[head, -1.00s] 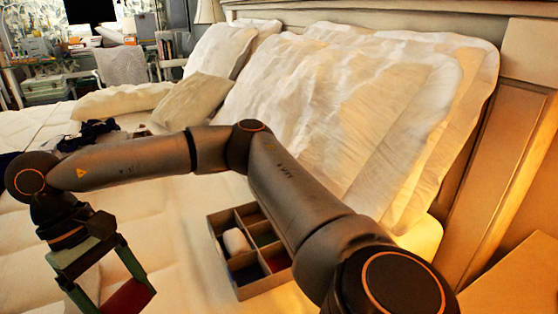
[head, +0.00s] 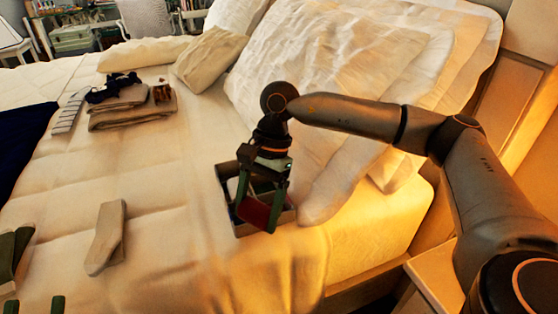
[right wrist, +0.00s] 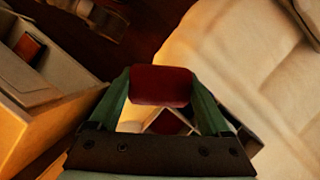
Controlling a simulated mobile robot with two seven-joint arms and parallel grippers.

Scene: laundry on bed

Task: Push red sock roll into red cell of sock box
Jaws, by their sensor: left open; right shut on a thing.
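My right gripper (head: 262,200) is shut on the red sock roll (head: 257,213) and holds it over the sock box (head: 223,188), which lies on the bed near the pillows. In the right wrist view the red roll (right wrist: 160,86) sits between the two green fingers. Below it, a dark red cell floor (right wrist: 168,122) shows inside the box. The gripper and roll hide much of the box in the head view, and I cannot tell how far the roll is above the cell. My left gripper (head: 34,305) is open at the bottom left edge, with only its fingertips showing.
A pale sock (head: 107,238) lies flat on the bed left of the box. Folded clothes (head: 130,117) and a dark blue cloth (head: 22,135) lie farther back. Pillows (head: 330,100) stand behind the box. A nightstand (head: 435,285) is at the lower right.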

